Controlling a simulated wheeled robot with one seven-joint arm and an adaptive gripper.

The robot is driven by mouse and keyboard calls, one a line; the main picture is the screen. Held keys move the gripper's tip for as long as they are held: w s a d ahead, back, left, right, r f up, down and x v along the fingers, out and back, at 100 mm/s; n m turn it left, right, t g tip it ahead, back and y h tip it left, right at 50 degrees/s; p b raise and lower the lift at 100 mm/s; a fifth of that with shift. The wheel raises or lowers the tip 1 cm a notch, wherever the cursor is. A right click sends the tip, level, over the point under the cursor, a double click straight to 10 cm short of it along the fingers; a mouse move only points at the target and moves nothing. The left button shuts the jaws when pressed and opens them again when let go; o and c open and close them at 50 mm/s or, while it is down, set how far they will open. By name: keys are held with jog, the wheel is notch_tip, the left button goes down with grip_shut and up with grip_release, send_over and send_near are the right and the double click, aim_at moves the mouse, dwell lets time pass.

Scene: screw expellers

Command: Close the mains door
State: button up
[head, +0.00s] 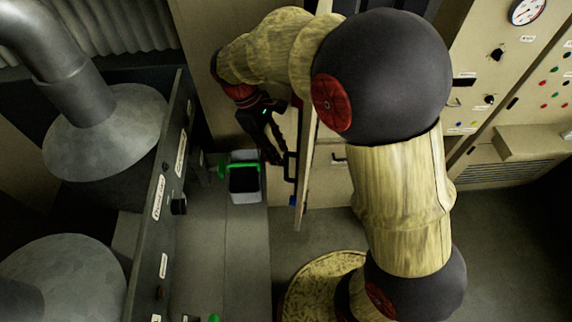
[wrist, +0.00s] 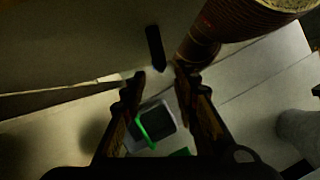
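The mains door, as I take it, is the tall beige panel (head: 303,195) seen nearly edge-on in the head view. It stands open, swung out from the cabinet. A dark handle (head: 290,166) sits on its left face. My gripper (head: 277,155) is on the left side of the panel, close to the handle, and points down. In the wrist view my gripper (wrist: 159,76) has its two fingers apart with nothing held between them. A short dark bar (wrist: 155,48), probably the handle, shows just beyond the fingertips. Contact cannot be told. My arm hides part of the panel and cabinet.
A dark labelled machine panel (head: 160,200) borders the left. Control cabinets with a gauge (head: 527,10) stand at right.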

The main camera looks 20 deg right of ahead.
aim_at(286, 165)
jog(key=x, duration=0.6)
jog(key=shift+s+d+f, duration=0.1)
jog(key=shift+s+f, duration=0.05)
jog(key=shift+f, duration=0.05)
jog(key=shift+c, duration=1)
grip_shut()
